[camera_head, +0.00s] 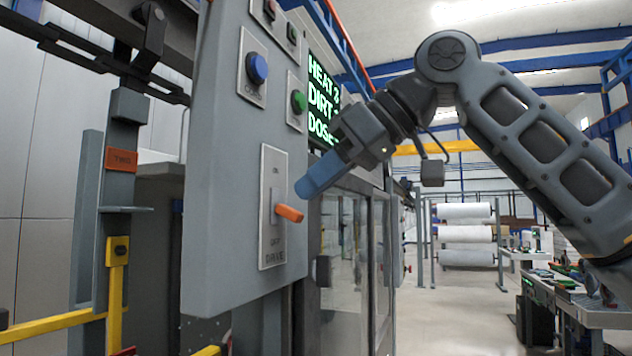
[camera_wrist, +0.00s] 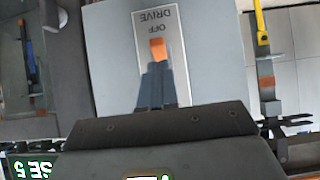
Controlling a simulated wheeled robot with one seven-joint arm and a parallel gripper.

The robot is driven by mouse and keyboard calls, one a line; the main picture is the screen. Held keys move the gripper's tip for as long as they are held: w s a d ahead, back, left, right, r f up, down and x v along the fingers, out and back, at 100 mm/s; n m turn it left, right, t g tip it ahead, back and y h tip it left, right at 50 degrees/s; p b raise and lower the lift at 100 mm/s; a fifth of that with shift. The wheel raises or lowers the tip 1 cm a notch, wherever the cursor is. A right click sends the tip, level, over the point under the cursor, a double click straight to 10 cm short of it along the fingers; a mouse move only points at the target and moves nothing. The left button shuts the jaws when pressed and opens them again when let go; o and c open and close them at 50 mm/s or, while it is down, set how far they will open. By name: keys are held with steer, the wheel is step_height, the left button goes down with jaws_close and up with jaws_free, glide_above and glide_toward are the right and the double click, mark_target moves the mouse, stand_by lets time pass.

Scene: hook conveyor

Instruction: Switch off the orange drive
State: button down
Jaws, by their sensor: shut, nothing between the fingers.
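The orange drive lever (camera_head: 289,213) sticks out from a light switch plate (camera_head: 273,247) on the grey control panel, tilted slightly downward. The plate reads ON at the top, OFF below the lever and DRIVE at the bottom. My gripper (camera_head: 306,187) is shut and empty, its blue fingers just above the lever in the head view; I cannot tell if they touch it. In the wrist view the picture is upside down: the lever (camera_wrist: 158,49) shows just beyond my shut fingertips (camera_wrist: 157,70), with OFF and DRIVE past it. My fingers hide the ON end there.
A blue button (camera_head: 257,68) and a green button (camera_head: 298,102) sit above the plate. A green-lit display (camera_head: 322,100) is right of the panel. A yellow rail (camera_head: 60,326) and a hook conveyor are at left.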

steer(key=shift+r+p, duration=0.55)
steer(key=shift+r, duration=0.1)
steer(key=v, duration=0.7)
steer(key=shift+d+r+b, duration=0.2)
steer(key=shift+d+b, duration=0.1)
steer(key=shift+b, duration=0.15)
steer(key=shift+s, duration=0.1)
